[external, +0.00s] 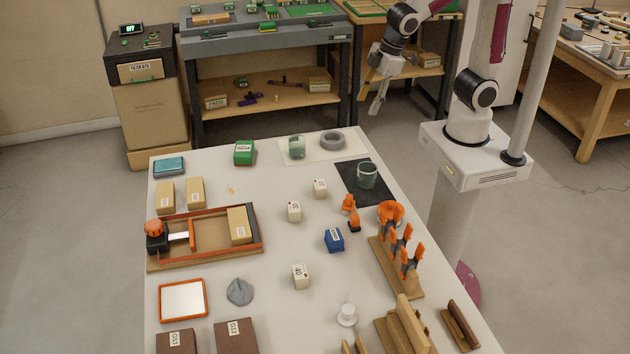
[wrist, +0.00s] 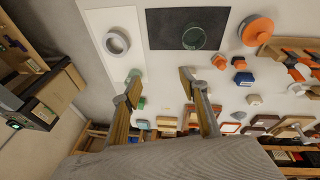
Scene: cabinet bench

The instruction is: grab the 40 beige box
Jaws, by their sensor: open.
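A small beige box (external: 300,276) with a dark label that seems to read 40 stands on the white table, left of centre toward the front. Two similar small beige boxes, one (external: 294,211) behind it and another (external: 320,188) further back, have labels too small to read. My gripper (external: 376,92) is open and empty, high beyond the table's back right edge, far from all three boxes. In the wrist view my gripper (wrist: 160,78) shows its two fingers spread with nothing between them. Which small pale block there is the 40 box, I cannot tell.
A blue box (external: 334,240), orange parts (external: 351,215) and a wooden rack with orange clips (external: 400,262) stand right of the beige boxes. A wooden tray (external: 205,262) lies left. A glass beaker (external: 367,176) stands on a black mat. The table around the labelled box is mostly clear.

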